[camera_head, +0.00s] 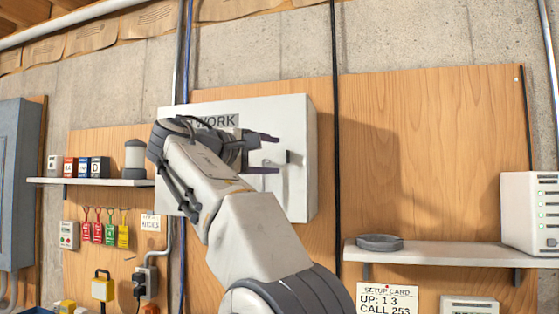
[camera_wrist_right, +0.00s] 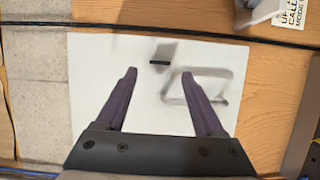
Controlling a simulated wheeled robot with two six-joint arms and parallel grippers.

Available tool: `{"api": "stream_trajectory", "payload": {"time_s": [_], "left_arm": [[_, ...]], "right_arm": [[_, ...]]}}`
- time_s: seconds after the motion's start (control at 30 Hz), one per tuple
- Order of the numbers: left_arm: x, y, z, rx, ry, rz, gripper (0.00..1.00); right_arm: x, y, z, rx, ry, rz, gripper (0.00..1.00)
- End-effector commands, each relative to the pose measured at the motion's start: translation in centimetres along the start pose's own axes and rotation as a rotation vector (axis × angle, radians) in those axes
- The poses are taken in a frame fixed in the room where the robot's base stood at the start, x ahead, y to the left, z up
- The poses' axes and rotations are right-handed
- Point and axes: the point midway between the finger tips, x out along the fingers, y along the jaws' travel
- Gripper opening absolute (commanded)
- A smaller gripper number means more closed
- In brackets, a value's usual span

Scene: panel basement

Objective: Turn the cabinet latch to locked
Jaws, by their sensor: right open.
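The white cabinet (camera_head: 300,190) hangs on the wood panel, with a sign partly hidden by my arm and ending in "WORK". Its small grey latch (camera_head: 288,157) with a dark end stands out from the door. My right gripper (camera_head: 267,154) is open in front of the door, its two purple fingers pointing toward the latch. In the right wrist view, the latch (camera_wrist_right: 163,54) lies just beyond the fingertips (camera_wrist_right: 159,73), between their lines, with no visible contact. A pale frame-like outline (camera_wrist_right: 198,72) shows beside it; I cannot tell what it is. My left gripper is not in view.
A shelf (camera_head: 450,253) with a grey round dish (camera_head: 380,242) and a white device (camera_head: 530,213) is at right. Another shelf (camera_head: 100,182) with small boxes and a lantern is at left, above several coloured tags (camera_head: 110,232). A black cable (camera_head: 336,120) runs right of the cabinet.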

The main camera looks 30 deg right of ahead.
Motion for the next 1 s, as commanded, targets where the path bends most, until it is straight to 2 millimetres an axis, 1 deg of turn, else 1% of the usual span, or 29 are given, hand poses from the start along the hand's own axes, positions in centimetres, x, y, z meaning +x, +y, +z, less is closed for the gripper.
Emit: {"api": "stream_trajectory", "payload": {"time_s": [0.03,0.1,0.2,0.33,0.5,0.9,1.0], "left_arm": [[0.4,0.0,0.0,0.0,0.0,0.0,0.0],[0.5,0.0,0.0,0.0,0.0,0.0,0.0],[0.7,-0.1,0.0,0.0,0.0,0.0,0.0],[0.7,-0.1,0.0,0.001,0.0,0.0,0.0],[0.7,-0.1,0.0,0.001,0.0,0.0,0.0],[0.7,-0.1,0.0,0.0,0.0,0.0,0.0],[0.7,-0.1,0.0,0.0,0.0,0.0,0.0]], "right_arm": [[-1.2,-0.2,-0.1,0.002,0.006,0.0,0.7],[-2.6,-0.1,-0.1,0.002,0.005,0.0,0.7],[-4.2,-0.1,-0.1,0.001,0.004,-0.001,0.7],[-5.6,0.0,0.0,0.001,0.001,0.0,0.7],[-6.2,0.0,0.0,0.001,-0.001,-0.001,0.7],[-6.1,0.0,0.0,0.0,-0.001,-0.001,0.7],[-6.2,-0.6,-0.5,-0.011,0.022,-0.013,0.7]]}}
